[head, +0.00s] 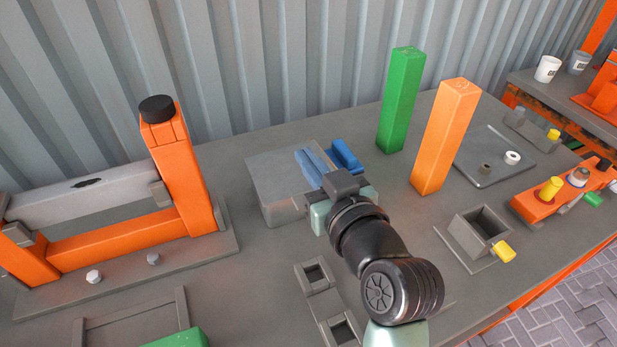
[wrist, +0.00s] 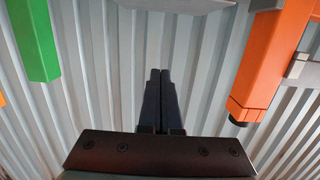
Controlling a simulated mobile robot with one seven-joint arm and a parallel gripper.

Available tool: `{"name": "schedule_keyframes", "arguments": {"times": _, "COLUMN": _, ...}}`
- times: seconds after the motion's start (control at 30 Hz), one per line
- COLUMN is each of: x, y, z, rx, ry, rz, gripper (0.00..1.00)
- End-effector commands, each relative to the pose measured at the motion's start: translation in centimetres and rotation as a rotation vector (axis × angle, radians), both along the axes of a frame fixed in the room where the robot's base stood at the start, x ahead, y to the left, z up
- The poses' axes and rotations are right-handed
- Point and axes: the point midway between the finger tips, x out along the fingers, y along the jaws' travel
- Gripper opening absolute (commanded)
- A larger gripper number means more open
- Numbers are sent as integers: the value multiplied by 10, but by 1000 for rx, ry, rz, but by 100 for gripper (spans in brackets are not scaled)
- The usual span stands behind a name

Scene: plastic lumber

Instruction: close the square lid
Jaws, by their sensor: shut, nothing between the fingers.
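A grey square box (head: 278,192) with a flat grey top stands on the bench in the middle of the head view. My arm and gripper cover part of its right side, so I cannot tell how the lid sits there. A blue block (head: 346,156) shows at its right back edge. My gripper (head: 303,154) is shut and empty, its blue fingers side by side over the top, pointing toward the wall. I cannot tell whether they touch it. In the wrist view the closed fingers (wrist: 160,75) face the wall, and a grey slab edge (wrist: 175,4) shows at the top.
A green post (head: 401,100) and an orange post (head: 446,135) stand upright to the right. An orange frame with a black cap (head: 157,109) stands left. A small open grey box (head: 480,228) with a yellow knob (head: 503,252) is at right. The corrugated wall (head: 250,60) closes the back.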

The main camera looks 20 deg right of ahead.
Motion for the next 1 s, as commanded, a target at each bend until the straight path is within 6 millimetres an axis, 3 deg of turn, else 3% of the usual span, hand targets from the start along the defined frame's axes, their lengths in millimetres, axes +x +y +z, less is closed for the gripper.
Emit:
{"name": "schedule_keyframes", "arguments": {"times": 0.03, "x": -1, "y": 0, "z": -15, "rx": 0, "ry": -25, "rz": 0, "gripper": 0}}
{"name": "schedule_keyframes", "arguments": {"times": 0.33, "x": -8, "y": 0, "z": -31, "rx": 4, "ry": -144, "rz": 1, "gripper": 0}}
{"name": "schedule_keyframes", "arguments": {"times": 1.0, "x": -12, "y": 0, "z": -35, "rx": 7, "ry": -224, "rz": 0, "gripper": 0}}
